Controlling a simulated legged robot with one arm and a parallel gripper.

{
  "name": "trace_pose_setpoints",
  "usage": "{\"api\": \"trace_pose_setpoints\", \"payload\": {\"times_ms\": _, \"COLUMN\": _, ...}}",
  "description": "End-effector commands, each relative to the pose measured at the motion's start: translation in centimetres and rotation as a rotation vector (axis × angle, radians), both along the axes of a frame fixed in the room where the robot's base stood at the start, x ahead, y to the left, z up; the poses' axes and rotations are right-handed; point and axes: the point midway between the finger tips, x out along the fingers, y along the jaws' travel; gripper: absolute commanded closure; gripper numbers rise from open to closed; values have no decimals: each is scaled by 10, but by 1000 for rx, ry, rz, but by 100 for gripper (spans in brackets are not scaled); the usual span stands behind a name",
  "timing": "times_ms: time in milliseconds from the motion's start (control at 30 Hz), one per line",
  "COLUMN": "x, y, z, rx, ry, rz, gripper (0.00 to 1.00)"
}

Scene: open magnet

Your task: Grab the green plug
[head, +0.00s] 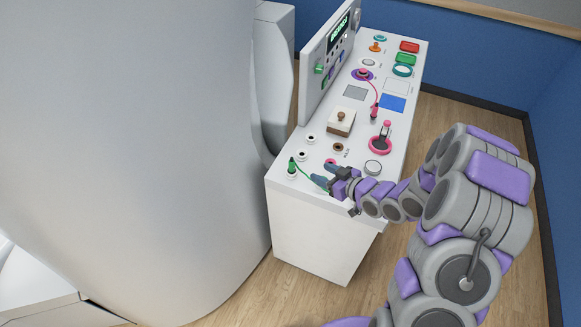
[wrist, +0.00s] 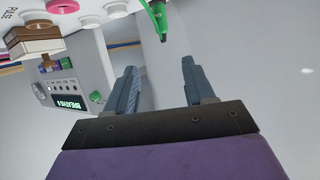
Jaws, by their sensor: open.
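The green plug (head: 291,166) stands upright at the near left corner of the white console top (head: 335,200). A green cable runs from it to the right, towards my gripper's fingers. My gripper (head: 324,174) is open and empty, a short way to the right of the plug. In the wrist view the plug (wrist: 159,20) shows at the top, ahead of the gap between my two grey fingers (wrist: 158,68). The fingers look apart from it. Its upper end is cut off by the picture edge in that view.
Black-and-white sockets (head: 303,155) sit just behind the plug. A large white machine (head: 140,140) rises close on the left.

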Motion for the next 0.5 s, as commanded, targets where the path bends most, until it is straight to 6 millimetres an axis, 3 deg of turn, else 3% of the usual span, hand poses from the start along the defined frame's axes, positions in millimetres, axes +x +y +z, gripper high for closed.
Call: {"api": "trace_pose_setpoints", "payload": {"times_ms": 500, "x": 50, "y": 59, "z": -31, "rx": -2, "ry": 3, "rz": 2, "gripper": 47}}
